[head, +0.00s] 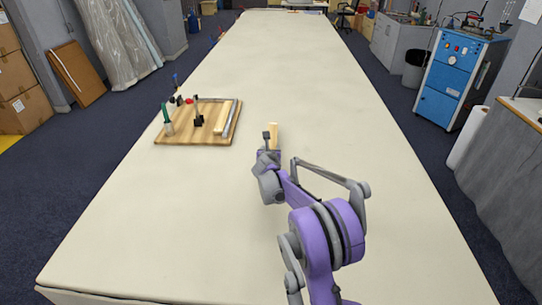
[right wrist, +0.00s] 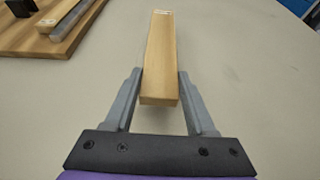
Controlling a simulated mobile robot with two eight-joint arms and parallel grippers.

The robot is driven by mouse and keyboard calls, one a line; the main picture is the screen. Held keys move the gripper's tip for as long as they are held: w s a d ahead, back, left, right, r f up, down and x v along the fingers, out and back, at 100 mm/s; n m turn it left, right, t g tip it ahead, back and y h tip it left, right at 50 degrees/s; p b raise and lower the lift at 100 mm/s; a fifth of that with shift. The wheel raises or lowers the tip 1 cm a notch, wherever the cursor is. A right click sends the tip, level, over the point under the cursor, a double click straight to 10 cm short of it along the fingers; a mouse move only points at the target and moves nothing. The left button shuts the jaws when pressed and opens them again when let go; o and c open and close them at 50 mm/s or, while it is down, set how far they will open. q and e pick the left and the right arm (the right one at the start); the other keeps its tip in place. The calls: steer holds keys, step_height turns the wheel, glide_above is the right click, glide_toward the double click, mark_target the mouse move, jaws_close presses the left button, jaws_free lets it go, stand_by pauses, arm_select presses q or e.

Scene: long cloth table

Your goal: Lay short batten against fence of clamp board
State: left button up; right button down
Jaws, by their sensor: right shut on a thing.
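The short batten (head: 273,131) is a pale wooden bar. My right gripper (head: 268,148) is shut on its near end, and the batten points away from the gripper. In the right wrist view the batten (right wrist: 160,55) sits between the two grey fingers (right wrist: 161,88), its far part sticking out beyond them. The clamp board (head: 180,138) is a wooden board lying left of the gripper, apart from the batten. A grey metal bar, seemingly the fence (head: 231,116), runs along its right side with a pale wood strip beside it. My left gripper is not in view.
Upright clamps with a green handle (head: 166,113), a black base (head: 198,122) and a red part stand on the board. The long cloth table (head: 330,130) is bare around the batten and beyond. A blue machine (head: 455,80) stands off the table at right.

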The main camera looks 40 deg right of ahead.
steer(key=shift+f, duration=1.9)
steer(key=shift+f, duration=0.15)
steer(key=shift+c, duration=1.1)
jaws_free()
